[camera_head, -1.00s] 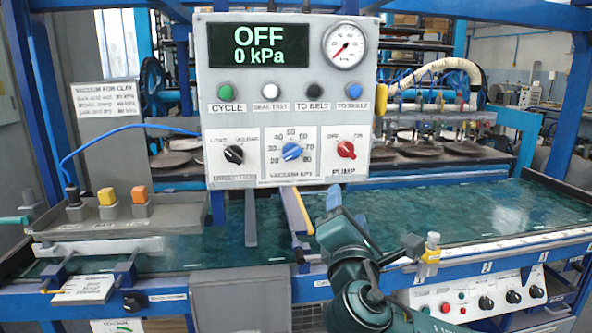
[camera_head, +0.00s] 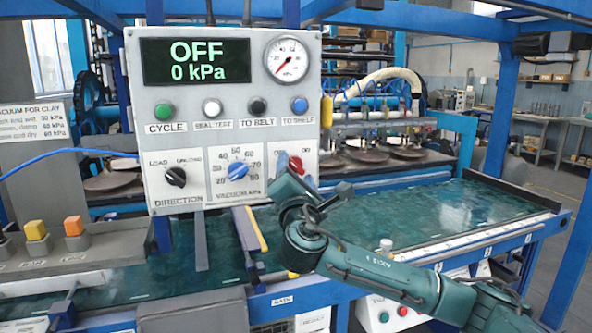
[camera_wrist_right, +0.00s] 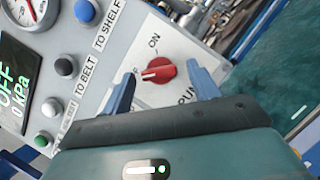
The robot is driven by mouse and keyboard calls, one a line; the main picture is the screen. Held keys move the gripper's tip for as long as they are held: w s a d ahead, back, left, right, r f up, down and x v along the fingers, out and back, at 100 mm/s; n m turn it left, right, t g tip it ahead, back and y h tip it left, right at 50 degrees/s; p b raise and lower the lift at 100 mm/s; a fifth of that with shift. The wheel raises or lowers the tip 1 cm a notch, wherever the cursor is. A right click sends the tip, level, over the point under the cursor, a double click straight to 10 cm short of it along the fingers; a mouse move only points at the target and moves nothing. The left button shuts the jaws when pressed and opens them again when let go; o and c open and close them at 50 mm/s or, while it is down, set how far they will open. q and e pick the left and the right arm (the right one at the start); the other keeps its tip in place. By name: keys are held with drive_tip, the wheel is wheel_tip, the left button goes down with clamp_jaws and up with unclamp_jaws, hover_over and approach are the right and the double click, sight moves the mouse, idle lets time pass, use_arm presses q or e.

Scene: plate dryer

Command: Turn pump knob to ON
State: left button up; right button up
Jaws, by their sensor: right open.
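The red pump knob (camera_head: 296,164) is on the lower right of the grey control panel (camera_head: 135,110). It also shows in the right wrist view (camera_wrist_right: 162,71), where its white mark points left, away from the ON label (camera_wrist_right: 154,43). The display (camera_head: 195,60) reads OFF and 0 kPa. My right gripper (camera_head: 308,190) is at the panel's lower right corner, covering the PUMP label in the head view. In the right wrist view its open fingers (camera_wrist_right: 161,77) stand on either side of the knob. Contact cannot be told. My left gripper is not in view.
The black direction knob (camera_head: 176,176) and blue vacuum knob (camera_head: 238,170) are left of the pump knob. Several push buttons (camera_head: 212,108) line up above. A pressure gauge (camera_head: 287,58) sits at the upper right. A green belt surface (camera_head: 400,215) lies below and behind.

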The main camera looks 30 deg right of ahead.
drive_tip(key=shift+w+d, duration=0.1)
drive_tip(key=shift+w, duration=0.15)
drive_tip(key=shift+c, duration=0.6)
drive_tip(key=c, duration=0.9)
